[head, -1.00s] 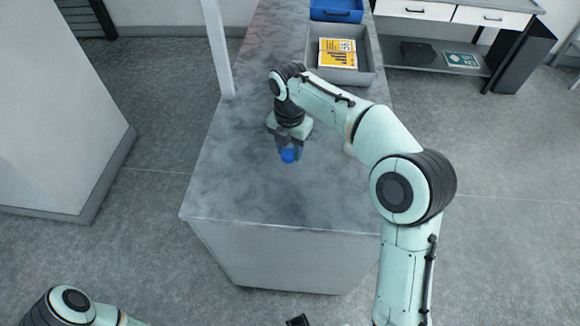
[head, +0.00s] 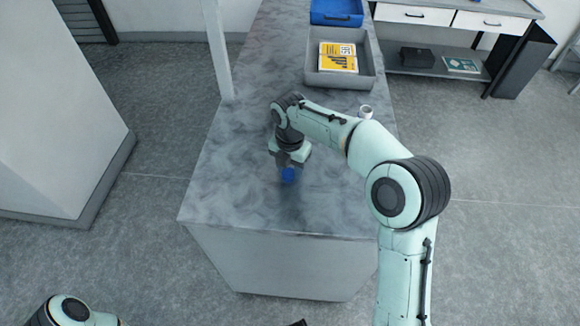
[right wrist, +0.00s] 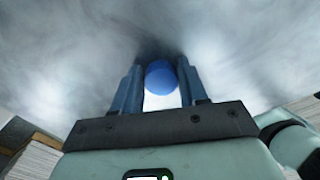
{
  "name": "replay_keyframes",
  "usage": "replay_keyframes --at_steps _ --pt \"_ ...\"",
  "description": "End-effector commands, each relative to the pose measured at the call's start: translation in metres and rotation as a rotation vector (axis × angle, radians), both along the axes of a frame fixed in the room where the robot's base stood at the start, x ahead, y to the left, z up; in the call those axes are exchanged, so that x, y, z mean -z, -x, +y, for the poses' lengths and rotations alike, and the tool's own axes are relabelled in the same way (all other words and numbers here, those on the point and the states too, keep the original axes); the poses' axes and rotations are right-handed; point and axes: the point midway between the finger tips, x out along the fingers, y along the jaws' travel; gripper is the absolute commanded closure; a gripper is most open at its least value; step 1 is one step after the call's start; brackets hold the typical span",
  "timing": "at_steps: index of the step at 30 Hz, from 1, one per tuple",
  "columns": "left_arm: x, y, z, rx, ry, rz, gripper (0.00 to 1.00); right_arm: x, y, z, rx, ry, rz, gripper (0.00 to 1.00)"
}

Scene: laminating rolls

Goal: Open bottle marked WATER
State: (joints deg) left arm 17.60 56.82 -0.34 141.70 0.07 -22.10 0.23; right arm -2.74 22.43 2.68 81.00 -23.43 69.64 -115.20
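My right gripper (head: 289,170) is over the near part of the grey counter, pointing down. Its two fingers are closed on the sides of a round blue thing (head: 288,175), which looks like a bottle cap. In the right wrist view the blue thing (right wrist: 160,78) fills the gap between the fingertips. No bottle body and no WATER label can be made out. A dark patch on the counter nearer the front edge looks like a shadow. My left arm shows only at the bottom left; a small dark piece at the bottom edge may be its gripper.
The counter (head: 225,190) is mostly bare around the gripper. A white cup (head: 365,112) stands beyond my right arm. Farther back are a grey tray (head: 376,84) with a yellow booklet and a blue bin (head: 336,20). A white post (head: 216,50) rises at the counter's left edge.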

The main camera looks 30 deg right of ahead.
Motion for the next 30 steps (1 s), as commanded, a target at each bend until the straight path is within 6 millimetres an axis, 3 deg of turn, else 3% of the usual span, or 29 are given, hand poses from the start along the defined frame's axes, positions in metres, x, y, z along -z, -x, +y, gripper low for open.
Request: replay_keyframes --at_steps 10,14,24,30 --pt "0.000 0.000 0.000 0.000 0.000 0.000 0.09 0.000 0.000 0.000 0.000 0.001 0.001 0.36" --pt "-0.002 -0.001 0.000 0.000 0.000 -0.001 0.09 -0.010 0.000 0.000 0.000 0.000 0.000 0.36" --pt "-0.019 -0.008 0.000 0.000 0.000 -0.009 0.09 -0.081 -0.001 0.001 -0.001 -0.001 -0.004 0.36" --pt "-0.028 -0.013 0.000 0.000 0.000 -0.015 0.09 -0.112 0.000 0.001 -0.001 -0.001 -0.001 0.36"
